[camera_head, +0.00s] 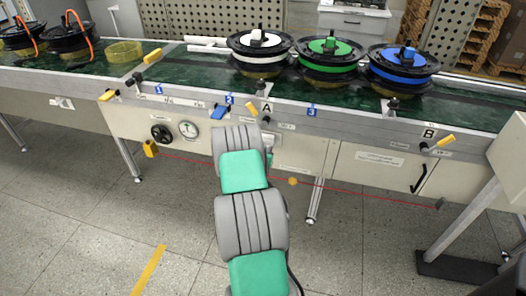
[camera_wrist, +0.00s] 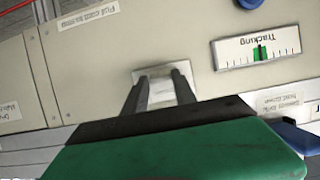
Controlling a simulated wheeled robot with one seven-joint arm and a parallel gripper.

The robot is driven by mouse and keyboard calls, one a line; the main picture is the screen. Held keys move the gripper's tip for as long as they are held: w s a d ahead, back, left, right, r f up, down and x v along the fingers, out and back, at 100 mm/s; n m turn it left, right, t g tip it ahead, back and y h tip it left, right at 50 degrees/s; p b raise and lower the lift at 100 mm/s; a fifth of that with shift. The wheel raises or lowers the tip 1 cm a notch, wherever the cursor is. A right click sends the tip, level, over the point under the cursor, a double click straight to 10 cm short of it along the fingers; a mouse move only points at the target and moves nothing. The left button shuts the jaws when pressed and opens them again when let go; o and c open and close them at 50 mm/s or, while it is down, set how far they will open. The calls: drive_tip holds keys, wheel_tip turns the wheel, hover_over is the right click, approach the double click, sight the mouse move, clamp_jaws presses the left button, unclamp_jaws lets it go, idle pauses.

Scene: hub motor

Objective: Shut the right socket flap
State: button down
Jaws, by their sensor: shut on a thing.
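In the wrist view my gripper (camera_wrist: 161,74) reaches to the beige panel, its two dark fingers on a pale, square metal flap (camera_wrist: 162,91). The fingers are shut on this flap; part of it shows between them. I take it for the right socket flap, but I cannot confirm which one it is. How far it stands from the panel is hard to tell. In the head view my arm hides the gripper and this flap.
A Tracking gauge (camera_wrist: 257,49) and a blue part (camera_wrist: 297,138) lie right of my gripper in the wrist view. In the head view, reels (camera_head: 329,61) stand on the green-topped bench (camera_head: 190,72). A handwheel (camera_head: 161,134) and a red cord (camera_head: 366,192) are on its front.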

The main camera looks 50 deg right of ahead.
drive_tip(key=d+f+h+b, duration=0.1)
drive_tip(key=h+b, duration=0.1)
drive_tip(key=b, duration=0.6)
drive_tip(key=d+f+t+h+b, duration=0.1)
drive_tip(key=h+b, duration=0.1)
drive_tip(key=b, duration=0.6)
drive_tip(key=shift+f+t+b, duration=0.25)
drive_tip(key=shift+t+b, duration=0.05)
drive_tip(key=shift+b, duration=0.05)
drive_tip(key=c, duration=1.2)
unclamp_jaws()
drive_tip(key=shift+o, duration=1)
drive_tip(key=shift+w, duration=0.1)
drive_tip(key=shift+w+a, duration=0.1)
